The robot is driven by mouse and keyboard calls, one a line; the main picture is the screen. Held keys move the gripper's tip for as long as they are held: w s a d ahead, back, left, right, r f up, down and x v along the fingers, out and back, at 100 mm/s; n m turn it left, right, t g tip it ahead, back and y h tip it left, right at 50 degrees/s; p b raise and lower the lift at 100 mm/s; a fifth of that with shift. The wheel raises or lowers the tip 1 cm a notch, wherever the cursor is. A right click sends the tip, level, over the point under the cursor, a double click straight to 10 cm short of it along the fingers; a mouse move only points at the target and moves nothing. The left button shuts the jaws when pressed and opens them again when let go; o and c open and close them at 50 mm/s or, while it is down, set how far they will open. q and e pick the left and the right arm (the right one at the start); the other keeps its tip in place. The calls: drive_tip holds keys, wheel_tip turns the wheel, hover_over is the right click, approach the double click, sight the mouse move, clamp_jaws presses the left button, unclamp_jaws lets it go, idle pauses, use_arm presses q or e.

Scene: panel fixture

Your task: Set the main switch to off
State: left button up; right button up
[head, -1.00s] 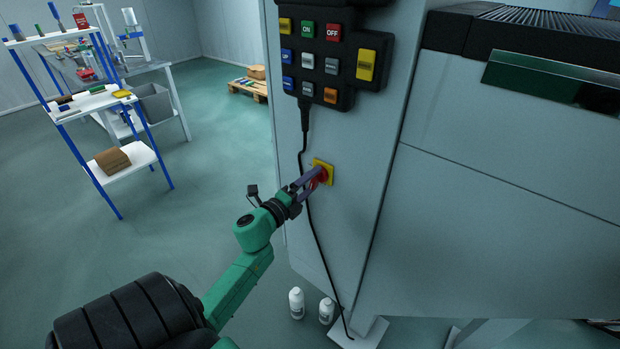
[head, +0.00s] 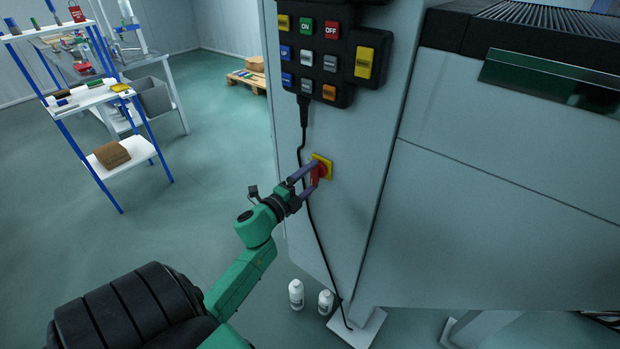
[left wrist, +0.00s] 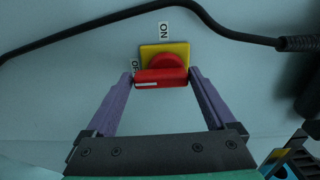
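The main switch is a red handle (head: 316,175) on a yellow plate (head: 328,164) on the grey cabinet side. In the left wrist view the red handle (left wrist: 161,77) lies crosswise, its white-marked end at the left by the partly hidden OFF label (left wrist: 135,66). The ON label (left wrist: 165,30) is above the plate (left wrist: 180,48). My left gripper (head: 313,177) is at the switch with its purple fingers spread, one beyond each end of the handle. In the left wrist view the fingertips (left wrist: 161,74) are very close to the handle ends; contact is unclear. My right gripper is out of view.
A black cable (head: 312,215) runs down the panel close beside the gripper. A button box (head: 318,62) hangs above the switch. Two white bottles (head: 296,294) stand on the floor below. A shelf rack (head: 100,95) is at the left; floor between is clear.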

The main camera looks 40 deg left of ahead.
use_arm(q)
drive_tip(key=s+b, duration=0.2)
drive_tip(key=s, duration=1.2)
drive_tip(key=shift+s+d, duration=0.15)
drive_tip(key=shift+s, duration=0.15)
drive_tip(key=s+d+f+n+g, duration=0.1)
drive_tip(key=s+f+n+g, duration=0.2)
drive_tip(key=f, duration=0.9)
drive_tip(key=s+d+f+n+g+y, duration=0.1)
drive_tip(key=d+f+n+g, duration=0.2)
drive_tip(key=f, duration=0.8)
drive_tip(key=s+f+n+g, duration=0.15)
drive_tip(key=f+n, duration=0.35)
drive_tip(key=f, duration=0.7)
drive_tip(key=s+d+f+n+g, duration=0.1)
drive_tip(key=s+d+f+g, duration=0.1)
drive_tip(key=s+f, duration=0.3)
drive_tip(key=s+d+f+n+g+h, duration=0.1)
drive_tip(key=s+d+f+g, duration=0.2)
drive_tip(key=s+f, duration=0.3)
drive_tip(key=s+d+f+n+g, duration=0.2)
drive_tip(key=s+d+f+g, duration=0.1)
drive_tip(key=s, duration=0.5)
wheel_tip(320, 180, down, 2)
drive_tip(key=shift+s+f+g, duration=0.25)
drive_tip(key=shift+s+g, duration=0.15)
drive_tip(key=shift+g, duration=0.35)
